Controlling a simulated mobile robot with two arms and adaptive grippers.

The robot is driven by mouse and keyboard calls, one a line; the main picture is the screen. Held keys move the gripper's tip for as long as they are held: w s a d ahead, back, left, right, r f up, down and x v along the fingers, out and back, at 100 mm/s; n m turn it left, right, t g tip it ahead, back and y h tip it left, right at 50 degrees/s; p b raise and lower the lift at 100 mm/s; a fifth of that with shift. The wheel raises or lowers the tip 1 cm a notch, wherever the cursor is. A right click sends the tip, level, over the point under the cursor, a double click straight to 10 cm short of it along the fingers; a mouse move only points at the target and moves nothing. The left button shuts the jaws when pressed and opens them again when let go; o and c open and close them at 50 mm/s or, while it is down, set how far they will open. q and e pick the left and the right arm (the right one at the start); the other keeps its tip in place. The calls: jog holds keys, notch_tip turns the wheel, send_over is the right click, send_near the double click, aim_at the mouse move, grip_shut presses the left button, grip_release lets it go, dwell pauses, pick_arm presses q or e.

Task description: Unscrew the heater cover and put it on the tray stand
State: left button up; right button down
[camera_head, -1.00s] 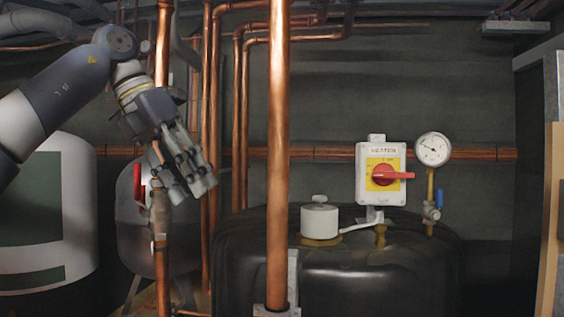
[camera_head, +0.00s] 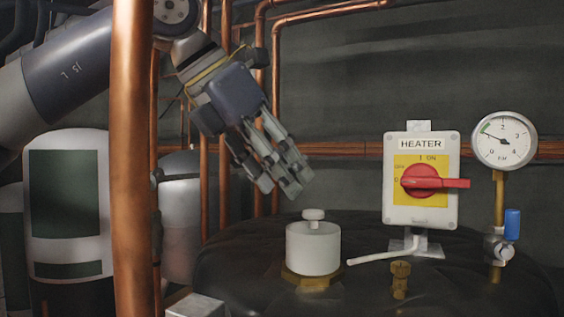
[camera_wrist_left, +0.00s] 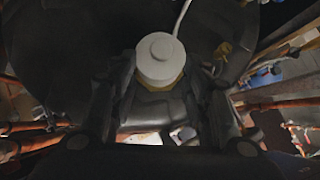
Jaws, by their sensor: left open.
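The heater cover (camera_head: 313,250) is a white cylinder with a small knob on top. It sits upright on a brass fitting on top of the black tank (camera_head: 230,262). My left gripper (camera_head: 277,185) is open and empty, above and to the left of the cover, with its fingers pointing down toward it. In the left wrist view the cover (camera_wrist_left: 160,58) lies ahead, between the lines of the two open fingers (camera_wrist_left: 160,100), and looks apart from them. The tray stand is not recognisable in these frames. My right gripper is not in view.
A vertical copper pipe (camera_head: 132,150) stands in the left foreground, in front of my left arm. The heater switch box (camera_head: 421,180) with its red handle and a pressure gauge (camera_head: 504,141) stand right of the cover. A white cable (camera_head: 380,256) runs beside it.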

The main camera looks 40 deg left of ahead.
aim_at(309, 212)
pick_arm(q)
jog(key=x, duration=0.2)
jog(key=shift+f, duration=0.3)
jog(key=shift+x, duration=1.05)
jog(key=w, duration=0.1)
jog(key=w+d+f+b, duration=0.1)
jog(key=w, duration=0.1)
jog(key=shift+f, duration=0.3)
jog(key=shift+s, duration=0.1)
jog(key=shift+s+f, duration=0.1)
jog(key=c, duration=0.4)
jog(key=shift+s+f, duration=0.1)
grip_shut()
jog(key=shift+f+b, duration=0.1)
jog(key=shift+b, duration=0.2)
jog(key=shift+d+f+n+y+b, duration=0.1)
jog(key=shift+n+y+b, duration=0.35)
jog(key=shift+n+y, duration=0.35)
jog(key=shift+d+n+y, duration=0.15)
jog(key=shift+n+y, duration=0.15)
jog(key=shift+n, duration=0.5)
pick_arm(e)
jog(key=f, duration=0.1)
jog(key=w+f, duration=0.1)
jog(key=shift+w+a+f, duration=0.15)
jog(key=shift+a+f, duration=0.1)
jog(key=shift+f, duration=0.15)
